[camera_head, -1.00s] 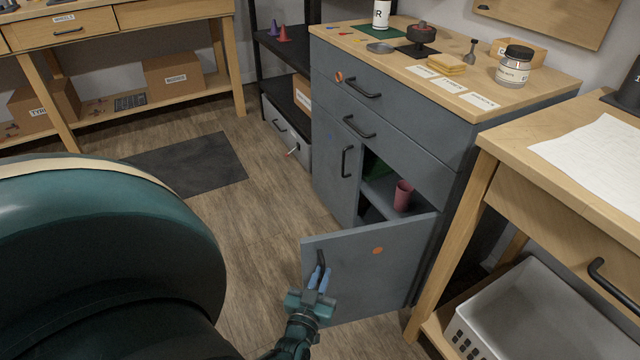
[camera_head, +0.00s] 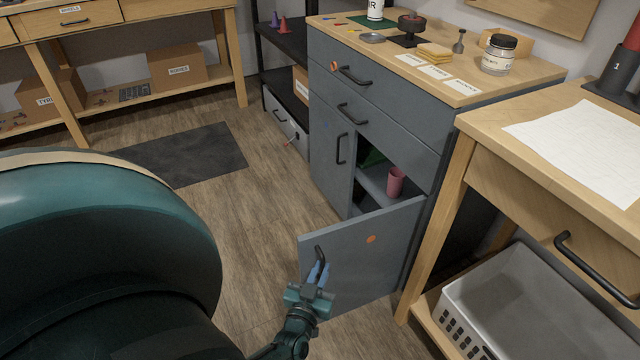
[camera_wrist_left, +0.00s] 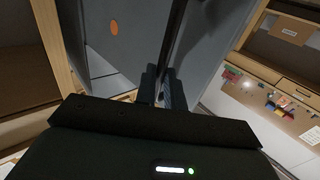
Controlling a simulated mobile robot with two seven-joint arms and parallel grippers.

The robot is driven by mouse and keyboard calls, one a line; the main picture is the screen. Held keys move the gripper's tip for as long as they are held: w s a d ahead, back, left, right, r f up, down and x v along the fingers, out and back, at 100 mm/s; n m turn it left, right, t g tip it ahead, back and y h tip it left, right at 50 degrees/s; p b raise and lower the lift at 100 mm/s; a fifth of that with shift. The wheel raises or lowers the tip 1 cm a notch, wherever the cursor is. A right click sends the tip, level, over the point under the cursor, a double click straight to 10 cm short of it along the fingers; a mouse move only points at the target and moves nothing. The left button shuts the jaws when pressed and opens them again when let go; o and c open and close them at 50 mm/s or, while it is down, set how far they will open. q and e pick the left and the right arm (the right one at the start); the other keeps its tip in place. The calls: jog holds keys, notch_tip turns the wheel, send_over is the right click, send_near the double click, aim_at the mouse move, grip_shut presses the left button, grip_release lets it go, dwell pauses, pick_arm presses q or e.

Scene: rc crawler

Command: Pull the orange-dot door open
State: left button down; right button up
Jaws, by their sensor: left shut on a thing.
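The orange-dot door (camera_head: 362,262) of the grey cabinet (camera_head: 385,110) stands swung well open, its orange dot (camera_head: 371,239) facing the room. My left gripper (camera_head: 318,274) is shut on the door's black handle (camera_head: 320,254) near the free edge. In the left wrist view the fingers (camera_wrist_left: 162,90) close around the dark handle bar (camera_wrist_left: 174,40), with the orange dot (camera_wrist_left: 114,27) beside it. My right gripper is not in view.
A wooden workbench (camera_head: 480,125) stands close right of the open door, with a grey basket (camera_head: 530,300) below. The cabinet's other door (camera_head: 335,165) is shut. Floor (camera_head: 260,230) is clear to the left, with a dark mat (camera_head: 185,155).

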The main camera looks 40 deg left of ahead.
pick_arm(q)
jog(key=shift+w+d+r, duration=0.15)
jog(key=shift+w+d, duration=0.3)
jog(key=shift+d, duration=0.05)
jog(key=c, duration=1.6)
grip_release()
jog(key=shift+o, duration=0.5)
jog(key=shift+s+a, duration=0.1)
jog(key=shift+a, duration=0.05)
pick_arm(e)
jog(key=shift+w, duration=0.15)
pick_arm(q)
jog(key=shift+s, duration=0.1)
